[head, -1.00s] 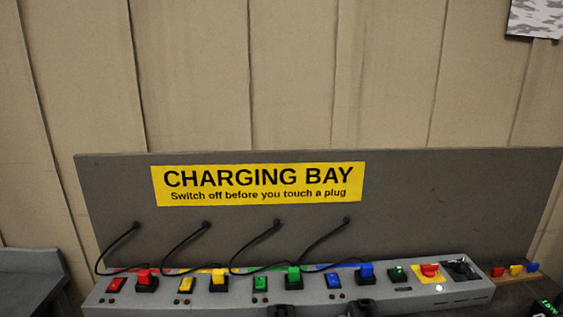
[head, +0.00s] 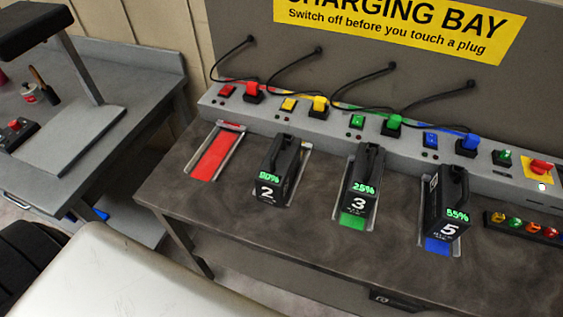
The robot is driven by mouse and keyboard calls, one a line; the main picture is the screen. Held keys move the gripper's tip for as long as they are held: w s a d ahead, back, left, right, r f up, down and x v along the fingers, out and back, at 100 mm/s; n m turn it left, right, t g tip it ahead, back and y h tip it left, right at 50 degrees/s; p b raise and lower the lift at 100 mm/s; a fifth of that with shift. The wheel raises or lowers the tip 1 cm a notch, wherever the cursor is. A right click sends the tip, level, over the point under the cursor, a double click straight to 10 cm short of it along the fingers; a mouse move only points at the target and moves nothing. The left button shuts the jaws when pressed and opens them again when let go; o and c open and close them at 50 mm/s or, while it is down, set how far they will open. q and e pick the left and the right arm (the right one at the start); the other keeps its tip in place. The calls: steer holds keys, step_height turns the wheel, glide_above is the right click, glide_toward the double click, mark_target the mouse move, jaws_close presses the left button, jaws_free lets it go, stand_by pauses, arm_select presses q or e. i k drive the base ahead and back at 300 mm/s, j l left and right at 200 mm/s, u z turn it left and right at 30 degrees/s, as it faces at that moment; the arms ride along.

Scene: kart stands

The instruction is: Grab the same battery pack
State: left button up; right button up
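Three black battery packs with handles stand in docks on the dark bench. Pack 2 (head: 273,177) is second from the left, and its green display is hard to read, perhaps 90% or 80%. Pack 3 (head: 361,185) reads 25% and stands over a green dock pad (head: 352,220). Pack 5 (head: 444,208) reads 55% and stands over a blue dock pad (head: 438,246). The leftmost dock, with a red pad (head: 214,155), is empty. Which pack the task means by "same" cannot be told. Neither gripper shows in the head view.
A grey charging strip (head: 375,137) with colored switches, plugs and cables runs behind the docks. A grey side table (head: 70,140) with a stand is at the left. Small colored pieces sit in a holder (head: 522,226) at the right. The bench front (head: 300,235) is clear.

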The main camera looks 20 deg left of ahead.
mark_target(273, 178)
steer(key=j+u, duration=0.4)
steer(key=k+j+u, duration=0.1)
steer(key=j+u, duration=0.5)
steer(key=u, duration=0.15)
